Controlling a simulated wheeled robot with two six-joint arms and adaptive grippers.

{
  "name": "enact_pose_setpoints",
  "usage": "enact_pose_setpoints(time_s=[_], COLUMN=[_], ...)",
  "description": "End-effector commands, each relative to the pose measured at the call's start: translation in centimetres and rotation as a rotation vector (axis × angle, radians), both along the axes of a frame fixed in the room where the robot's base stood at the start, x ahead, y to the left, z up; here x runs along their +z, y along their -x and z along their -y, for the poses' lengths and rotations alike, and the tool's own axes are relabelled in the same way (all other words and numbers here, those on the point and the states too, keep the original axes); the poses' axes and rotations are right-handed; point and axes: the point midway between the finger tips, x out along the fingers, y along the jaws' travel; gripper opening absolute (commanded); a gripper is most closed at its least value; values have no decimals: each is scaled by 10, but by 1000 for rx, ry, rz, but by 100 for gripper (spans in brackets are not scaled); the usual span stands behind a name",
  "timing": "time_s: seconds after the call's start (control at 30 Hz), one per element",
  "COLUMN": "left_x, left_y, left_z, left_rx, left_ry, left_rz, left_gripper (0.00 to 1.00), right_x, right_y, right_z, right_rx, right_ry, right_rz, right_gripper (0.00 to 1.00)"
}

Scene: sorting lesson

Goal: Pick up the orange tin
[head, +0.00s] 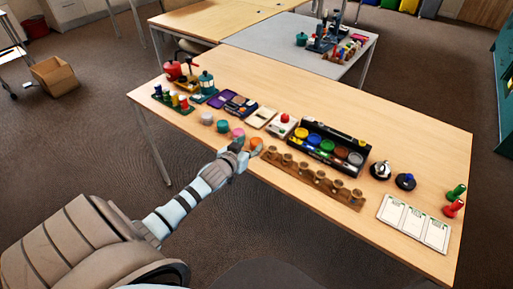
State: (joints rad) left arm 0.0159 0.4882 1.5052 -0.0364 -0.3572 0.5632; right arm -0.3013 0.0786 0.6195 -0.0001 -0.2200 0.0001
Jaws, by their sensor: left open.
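The orange tin (257,144) is a small round tin near the front edge of the wooden table. It ends a row of tins that also holds a pink tin (238,134), a teal tin (223,126) and a pale tin (207,118). My left gripper (246,151) is open, just left of the orange tin and very close to it. I cannot tell whether its fingers touch the tin. Part of the gripper is hidden behind its own wrist. My right gripper is not in view.
A wooden rack with several cups (313,179) stands right of the orange tin. Behind it is a black tray (292,135) of coloured pots. A white card (414,224) lies at the right. The wooden table (400,122) is bare toward its back right.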

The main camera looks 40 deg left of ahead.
Motion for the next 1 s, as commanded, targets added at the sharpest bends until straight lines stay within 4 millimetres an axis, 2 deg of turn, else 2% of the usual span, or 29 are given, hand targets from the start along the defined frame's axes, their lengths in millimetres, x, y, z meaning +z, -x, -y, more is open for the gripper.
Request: enact_pose_setpoints(time_s=[0.33,0.57,0.67,0.8,0.83,1.0], left_x=[-31,-28,-28,-28,-28,-28], left_y=[-48,-52,-52,-52,-52,-52], left_z=[-7,-8,-8,-8,-8,-8], left_rx=[1,-1,0,0,0,0], left_ry=[1,0,-1,-1,-1,-1], left_rz=[0,-1,-1,-1,-1,-1], left_gripper=[46,46,33,11,8,8], right_x=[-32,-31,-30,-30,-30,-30], right_y=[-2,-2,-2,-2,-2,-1], right_z=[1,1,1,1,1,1], right_rx=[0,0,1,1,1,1], right_ry=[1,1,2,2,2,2], right_rz=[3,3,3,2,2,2], right_gripper=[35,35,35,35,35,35])
